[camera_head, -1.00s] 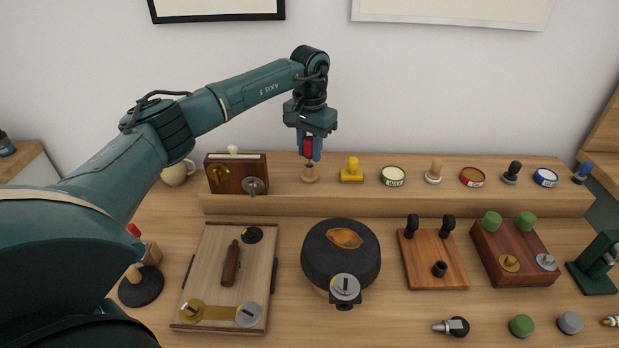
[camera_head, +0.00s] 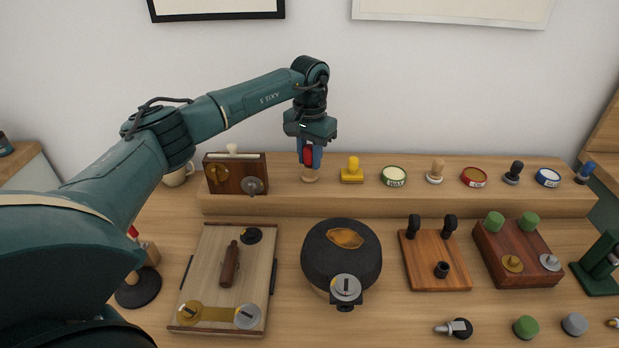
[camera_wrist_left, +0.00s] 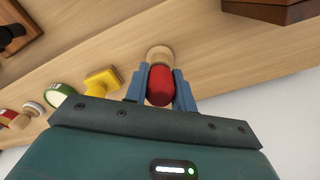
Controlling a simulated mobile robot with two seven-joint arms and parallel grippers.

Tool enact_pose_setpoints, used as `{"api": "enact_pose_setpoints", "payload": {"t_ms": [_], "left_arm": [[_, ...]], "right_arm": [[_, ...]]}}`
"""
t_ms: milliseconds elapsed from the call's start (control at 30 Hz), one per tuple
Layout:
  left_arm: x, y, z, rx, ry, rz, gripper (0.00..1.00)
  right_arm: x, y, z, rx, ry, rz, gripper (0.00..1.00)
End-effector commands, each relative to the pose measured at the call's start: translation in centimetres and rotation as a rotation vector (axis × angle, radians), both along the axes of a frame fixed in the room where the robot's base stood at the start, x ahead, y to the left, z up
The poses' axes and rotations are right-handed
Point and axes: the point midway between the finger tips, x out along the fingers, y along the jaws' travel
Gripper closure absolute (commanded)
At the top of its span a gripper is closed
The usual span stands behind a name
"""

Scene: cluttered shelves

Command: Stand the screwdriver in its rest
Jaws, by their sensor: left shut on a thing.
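My left gripper (camera_head: 309,158) has its blue fingers shut on the red handle of the screwdriver (camera_head: 308,155), above the raised back shelf. The red handle also shows between the fingers in the left wrist view (camera_wrist_left: 160,86). The screwdriver's shaft is hidden. Directly below the fingers is a round light-wood piece, which looks like the rest (camera_head: 310,179); it also shows past the handle in the left wrist view (camera_wrist_left: 159,54). The handle looks upright over it. I cannot tell how deep the tip sits in it. My right gripper is not in view.
On the shelf (camera_head: 400,202), a dark wooden block (camera_head: 236,176) stands left of the rest and a yellow stamp-like piece (camera_head: 352,172) close to its right. Several tins and knobs continue rightward. Boards and a round black case (camera_head: 341,260) fill the bench in front.

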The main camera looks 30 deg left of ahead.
Motion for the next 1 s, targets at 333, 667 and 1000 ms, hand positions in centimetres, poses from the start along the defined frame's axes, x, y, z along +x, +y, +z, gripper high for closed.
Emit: {"api": "enact_pose_setpoints", "payload": {"t_ms": [333, 667, 1000], "left_arm": [[0.0, -0.01, 0.01, 0.0, 0.0, 0.0, 0.96], [0.0, 0.0, -0.18, 0.0, 0.0, 0.0, 0.96], [-0.01, 0.01, -0.33, 0.0, 0.001, 0.0, 0.66]], "right_arm": [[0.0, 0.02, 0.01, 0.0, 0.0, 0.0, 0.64], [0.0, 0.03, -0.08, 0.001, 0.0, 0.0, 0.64], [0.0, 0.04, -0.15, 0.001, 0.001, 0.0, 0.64]]}}
